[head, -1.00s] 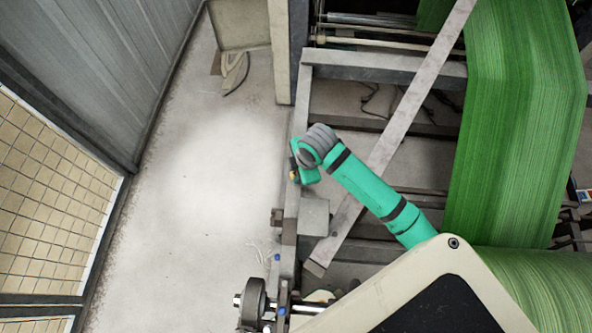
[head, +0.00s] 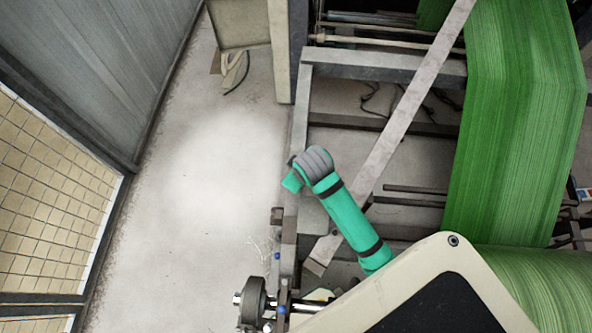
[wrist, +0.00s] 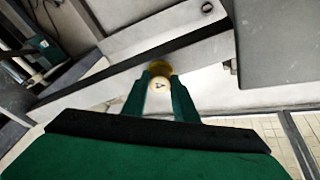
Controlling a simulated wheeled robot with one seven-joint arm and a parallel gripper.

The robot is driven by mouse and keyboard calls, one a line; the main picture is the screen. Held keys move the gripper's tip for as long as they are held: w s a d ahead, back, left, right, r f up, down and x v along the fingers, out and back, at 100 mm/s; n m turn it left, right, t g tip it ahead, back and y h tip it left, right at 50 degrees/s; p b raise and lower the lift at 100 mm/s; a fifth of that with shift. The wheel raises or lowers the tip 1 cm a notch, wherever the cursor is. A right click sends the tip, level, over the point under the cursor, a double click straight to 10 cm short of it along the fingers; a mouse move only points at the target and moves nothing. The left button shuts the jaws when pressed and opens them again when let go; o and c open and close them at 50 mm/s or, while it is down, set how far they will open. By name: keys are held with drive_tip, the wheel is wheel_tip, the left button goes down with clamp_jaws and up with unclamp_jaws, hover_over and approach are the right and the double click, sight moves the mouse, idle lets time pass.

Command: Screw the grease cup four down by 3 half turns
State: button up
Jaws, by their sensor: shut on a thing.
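In the head view, my arm's teal end is over the left rail of the machine frame; the fingers and the cup are hidden there.
In the head view, a long grey diagonal bar (head: 400,125) passes close to my arm, and green woven web (head: 515,130) runs at right. The floor (head: 200,190) at left is clear.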

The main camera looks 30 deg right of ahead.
drive_tip(key=shift+a+m+h, duration=0.1)
drive_tip(key=shift+m+h, duration=0.3)
drive_tip(key=shift+m, duration=1.3)
drive_tip(key=o, duration=1.1)
drive_tip(key=shift+c, duration=0.2)
drive_tip(key=v, duration=1)
drive_tip(key=shift+s+r, duration=0.25)
drive_tip(key=shift+r, duration=0.1)
drive_tip(key=shift+w+a, duration=0.1)
